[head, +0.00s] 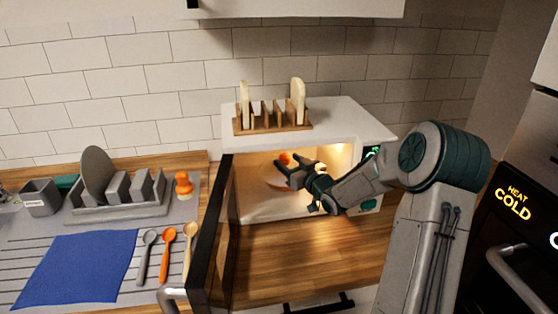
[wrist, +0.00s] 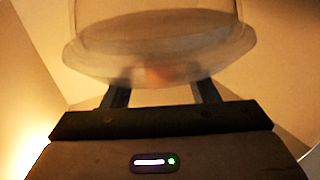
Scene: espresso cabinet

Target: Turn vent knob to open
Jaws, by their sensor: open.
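An orange knob (head: 284,158) shows in the head view inside the lit microwave (head: 245,208); it appears to be the vent knob. It sits on a pale, round, see-through cover (head: 270,180), partly hidden behind my gripper (head: 281,174). My gripper reaches into the microwave from the right, its jaws apart and empty, close to the knob. In the wrist view my gripper (wrist: 163,93) has its two fingers spread toward the blurred cover (wrist: 160,55). A faint orange patch shows between the fingers. Whether a finger touches the knob, and the knob's setting, I cannot tell.
The microwave door (head: 213,225) stands open at the left of the opening. A wooden rack with bread slices (head: 272,120) stands on top. Left are a dish rack (head: 118,200), a blue cloth (head: 80,268) and spoons (head: 167,250). Bare wooden counter (head: 300,255) lies in front.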

